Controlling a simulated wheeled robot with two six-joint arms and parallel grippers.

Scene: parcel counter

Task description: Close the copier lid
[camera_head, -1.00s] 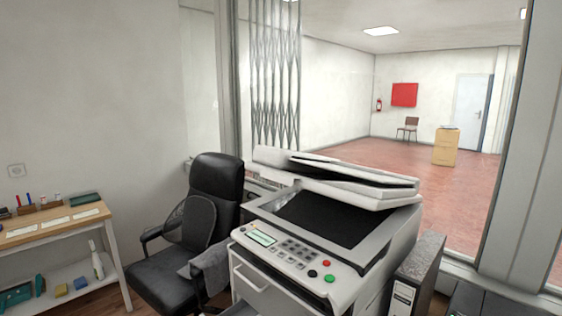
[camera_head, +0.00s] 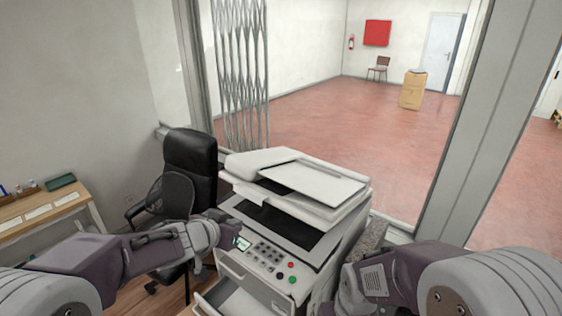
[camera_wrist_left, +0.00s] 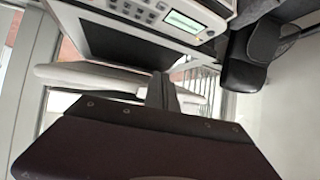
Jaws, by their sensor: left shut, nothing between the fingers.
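The white copier (camera_head: 325,245) stands in the middle of the head view, its buttons and small screen toward me. Its lid (camera_head: 300,180) stands open, raised over the back of the dark glass (camera_head: 272,218). My left gripper (camera_head: 228,217) is shut and empty at the copier's left front corner, beside the control panel. In the left wrist view the shut fingers (camera_wrist_left: 161,92) show in front of the copier, with the glass (camera_wrist_left: 115,45) and the pale lid edge (camera_wrist_left: 90,78) behind. My right arm is at the lower right; its fingers cannot be made out.
A black office chair (camera_head: 190,175) stands close to the copier's left. A wooden side table (camera_head: 45,212) is at the far left. A grey box-like unit (camera_head: 370,240) adjoins the copier's right.

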